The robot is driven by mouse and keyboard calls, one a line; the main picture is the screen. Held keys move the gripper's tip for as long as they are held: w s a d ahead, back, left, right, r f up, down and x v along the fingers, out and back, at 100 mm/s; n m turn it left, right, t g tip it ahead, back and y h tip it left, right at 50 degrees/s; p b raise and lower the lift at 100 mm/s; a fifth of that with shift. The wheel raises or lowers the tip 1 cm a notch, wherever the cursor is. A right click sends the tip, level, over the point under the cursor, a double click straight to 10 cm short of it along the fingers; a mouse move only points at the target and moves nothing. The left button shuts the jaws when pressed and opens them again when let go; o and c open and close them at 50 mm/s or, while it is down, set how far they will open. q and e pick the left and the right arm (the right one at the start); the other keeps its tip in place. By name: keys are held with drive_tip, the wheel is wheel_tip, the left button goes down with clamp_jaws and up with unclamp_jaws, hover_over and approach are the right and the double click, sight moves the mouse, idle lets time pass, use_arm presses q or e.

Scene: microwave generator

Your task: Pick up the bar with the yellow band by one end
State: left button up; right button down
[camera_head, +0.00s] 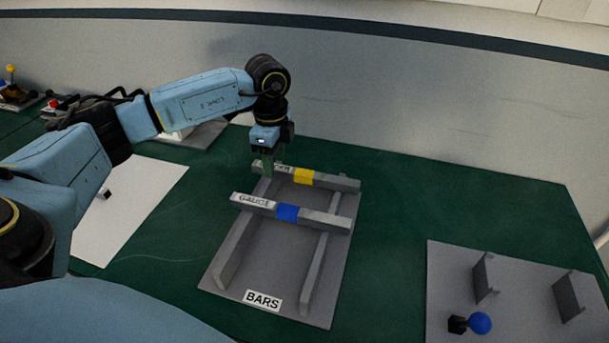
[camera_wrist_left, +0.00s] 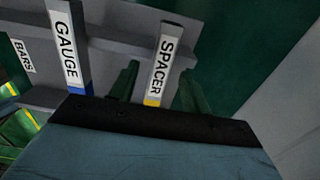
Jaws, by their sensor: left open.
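The bar with the yellow band (camera_head: 304,177) lies across two upright rails at the back of a grey rack (camera_head: 270,262) labelled BARS. In the left wrist view the same bar (camera_wrist_left: 166,62) carries a SPACER label at its end. My left gripper (camera_head: 268,170) points down at the left, labelled end of this bar. In the left wrist view its two green fingers (camera_wrist_left: 158,88) are open, one on each side of the bar. Whether they touch it cannot be told. My right gripper is not in view.
A bar with a blue band (camera_head: 288,212), labelled GAUGE, lies parallel in front. A grey plate (camera_head: 520,300) with two upright brackets and a blue ball stands at the right. A white sheet (camera_head: 128,205) lies at the left. Green table is clear behind the rack.

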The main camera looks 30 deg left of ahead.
use_arm(q)
drive_tip(key=shift+f, duration=0.6)
clamp_jaws()
drive_tip(key=shift+r, duration=0.15)
